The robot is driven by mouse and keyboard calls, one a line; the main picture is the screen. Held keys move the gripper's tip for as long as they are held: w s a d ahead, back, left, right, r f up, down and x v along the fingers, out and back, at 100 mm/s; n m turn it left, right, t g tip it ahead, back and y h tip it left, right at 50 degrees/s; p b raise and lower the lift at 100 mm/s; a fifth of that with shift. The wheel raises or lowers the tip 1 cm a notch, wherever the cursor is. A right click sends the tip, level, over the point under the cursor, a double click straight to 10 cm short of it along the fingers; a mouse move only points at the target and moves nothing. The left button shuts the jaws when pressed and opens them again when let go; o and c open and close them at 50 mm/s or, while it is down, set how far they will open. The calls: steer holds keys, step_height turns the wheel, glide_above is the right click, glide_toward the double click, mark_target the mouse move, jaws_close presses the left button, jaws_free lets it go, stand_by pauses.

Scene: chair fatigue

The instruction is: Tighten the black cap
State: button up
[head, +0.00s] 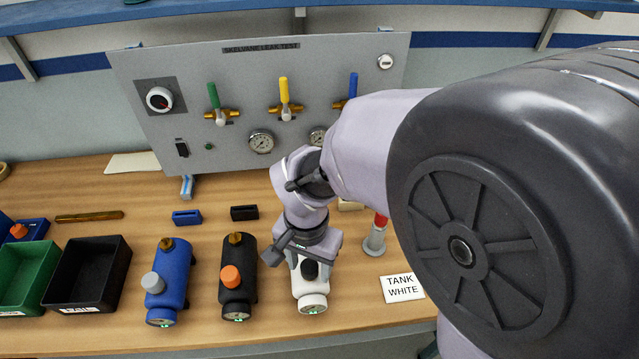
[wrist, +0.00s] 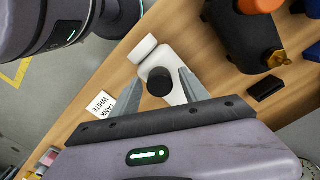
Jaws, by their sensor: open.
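The black cap (wrist: 159,82) sits on the white tank (wrist: 176,58), which stands on the wooden bench. In the head view the black cap (head: 309,270) shows on top of the white tank (head: 312,290), just below my wrist. My gripper (wrist: 157,85) is open above the white tank, with one finger on each side of the black cap in the wrist view. I cannot tell whether the fingers touch the cap or how high they are above it. In the head view my wrist hides part of the tank.
A black tank (head: 238,290) with an orange cap and a blue tank (head: 170,285) with a grey cap stand to the left. A red-topped grey stand (head: 375,238) and a TANK WHITE card (head: 402,288) are to the right. The valve panel (head: 240,60) is behind.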

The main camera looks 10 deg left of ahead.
steer(key=n+p, duration=0.1)
steer(key=n, duration=0.2)
steer(key=shift+r, duration=0.1)
steer(key=shift+n, duration=0.5)
steer(key=n+p, duration=0.1)
steer(key=n, duration=0.1)
steer(key=shift+n, duration=1)
jaws_close()
steer(key=shift+f+m+b, duration=0.3)
steer(key=shift+m, duration=0.6)
steer(key=shift+r+m+b, duration=0.2)
steer(key=shift+m+b, duration=0.1)
steer(key=shift+m, duration=0.9)
